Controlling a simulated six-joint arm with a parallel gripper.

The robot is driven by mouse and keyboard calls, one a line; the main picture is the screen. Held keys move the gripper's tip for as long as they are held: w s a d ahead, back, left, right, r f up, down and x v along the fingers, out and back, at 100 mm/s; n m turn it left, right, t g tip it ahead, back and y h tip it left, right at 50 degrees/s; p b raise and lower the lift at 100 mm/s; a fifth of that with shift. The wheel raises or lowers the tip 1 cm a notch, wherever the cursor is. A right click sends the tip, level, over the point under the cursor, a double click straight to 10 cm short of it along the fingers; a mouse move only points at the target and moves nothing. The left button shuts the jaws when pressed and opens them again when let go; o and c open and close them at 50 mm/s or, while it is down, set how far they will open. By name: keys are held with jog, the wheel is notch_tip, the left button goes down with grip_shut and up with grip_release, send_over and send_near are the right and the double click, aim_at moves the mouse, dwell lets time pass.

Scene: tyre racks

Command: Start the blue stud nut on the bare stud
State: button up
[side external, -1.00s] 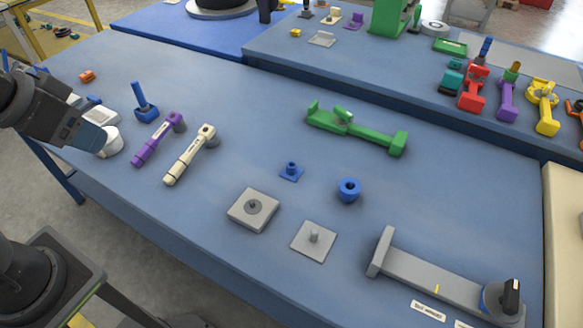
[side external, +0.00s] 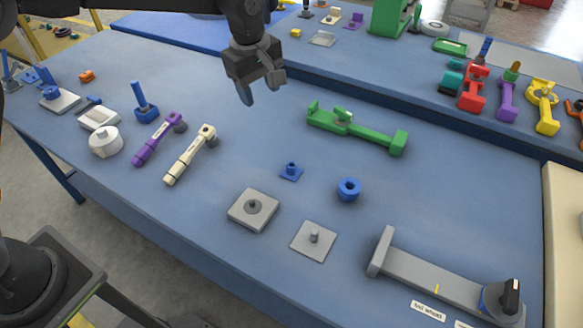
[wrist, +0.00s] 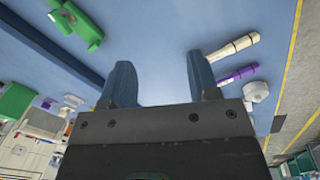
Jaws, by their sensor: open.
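A blue ring-shaped nut (side external: 349,191) lies on the blue table right of centre in the side view. A grey square plate with a bare upright stud (side external: 314,239) lies in front of it and to its left. Another grey plate (side external: 253,209) carries a darker round piece at its middle. A small blue square base with a round boss (side external: 291,172) sits behind the plates. My gripper (side external: 262,88) is open and empty, raised above the back of the table, well apart from the nut and stud. Its two fingers also show in the wrist view (wrist: 160,82).
A green tool (side external: 356,129) lies right of my gripper; purple (side external: 158,139) and cream (side external: 190,154) wrenches lie in front, left. A grey tool with a black knob (side external: 440,275) fills the front right. Several coloured tools stand on the back bench.

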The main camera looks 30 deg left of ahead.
jog(key=w+d+f+n+g, duration=0.1)
jog(key=w+d+f+n, duration=0.15)
jog(key=f, duration=0.25)
jog(key=w+d+f+n, duration=0.2)
jog(key=d+f, duration=0.1)
jog(key=f, duration=0.3)
send_over(291, 167)
jog(key=f, duration=0.7)
jog(key=shift+d+f, duration=0.3)
jog(key=shift+f, duration=0.05)
jog(key=shift+a+f, duration=0.15)
jog(key=shift+f, duration=1.4)
jog(key=shift+a+f, duration=0.1)
jog(key=shift+f, duration=1.4)
jog(key=c, duration=1)
jog(key=shift+r, duration=0.1)
